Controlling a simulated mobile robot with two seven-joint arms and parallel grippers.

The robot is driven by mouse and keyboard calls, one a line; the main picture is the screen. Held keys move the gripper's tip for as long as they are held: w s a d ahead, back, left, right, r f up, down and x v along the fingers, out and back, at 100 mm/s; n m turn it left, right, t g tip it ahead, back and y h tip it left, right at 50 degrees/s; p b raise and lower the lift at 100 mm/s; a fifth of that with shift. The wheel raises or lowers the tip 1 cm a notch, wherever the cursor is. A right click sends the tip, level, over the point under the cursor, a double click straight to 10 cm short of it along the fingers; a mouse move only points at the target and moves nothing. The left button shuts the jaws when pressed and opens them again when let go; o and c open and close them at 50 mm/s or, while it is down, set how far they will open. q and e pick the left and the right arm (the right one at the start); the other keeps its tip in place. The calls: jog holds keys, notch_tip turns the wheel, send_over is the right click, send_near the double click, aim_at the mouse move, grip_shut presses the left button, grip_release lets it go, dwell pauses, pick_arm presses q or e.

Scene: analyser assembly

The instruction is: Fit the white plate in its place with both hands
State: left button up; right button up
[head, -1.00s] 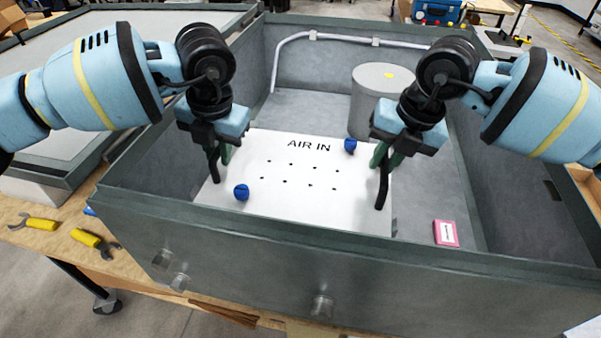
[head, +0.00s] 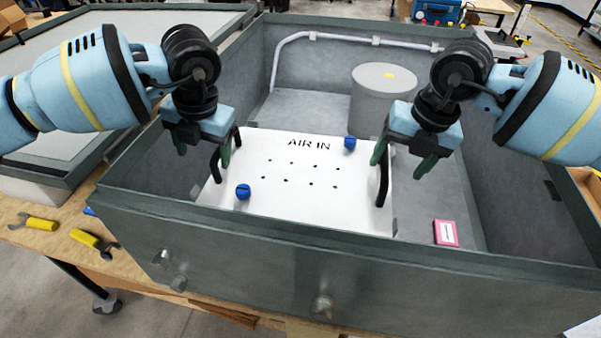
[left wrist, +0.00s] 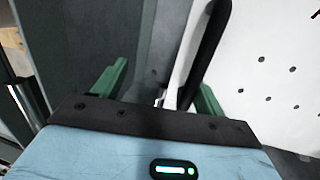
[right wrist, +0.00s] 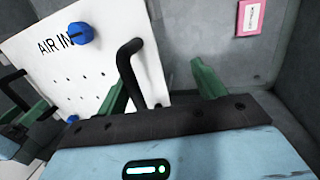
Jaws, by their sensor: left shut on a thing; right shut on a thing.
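The white plate (head: 300,203), marked AIR IN, lies inside the grey case, with two blue knobs (head: 243,191) (head: 349,143) and a black handle at each side. My left gripper (head: 203,157) is at the left handle (head: 214,168); its green fingers stand wide apart, with the handle close to the right one. My right gripper (head: 402,162) is at the right handle (head: 384,182); its fingers are also wide apart, with the handle close to the left one. Both wrist views show the spread fingers. Whether the plate's edges sit fully flush cannot be told.
The case's front wall (head: 300,245) stands close before the plate. A grey cylinder (head: 383,105) stands behind the right handle. A pink-edged label box (head: 445,233) lies right of the plate. A white pipe (head: 330,37) runs along the back wall. Yellow-handled tools (head: 88,239) lie on the bench at left.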

pick_arm(q)
jog(key=shift+a, duration=0.45)
pick_arm(e)
jog(key=shift+w+d, duration=0.2)
jog(key=shift+d, duration=0.35)
pick_arm(q)
jog(key=o, duration=0.6)
jog(key=shift+o, duration=1)
jog(key=shift+a, duration=0.2)
jog(key=shift+d, duration=0.1)
pick_arm(e)
jog(key=shift+a+r, duration=0.1)
jog(key=shift+a, duration=0.15)
pick_arm(q)
jog(key=shift+d, duration=0.1)
jog(key=shift+r, duration=0.1)
jog(key=v, duration=0.7)
jog(key=shift+r, duration=0.4)
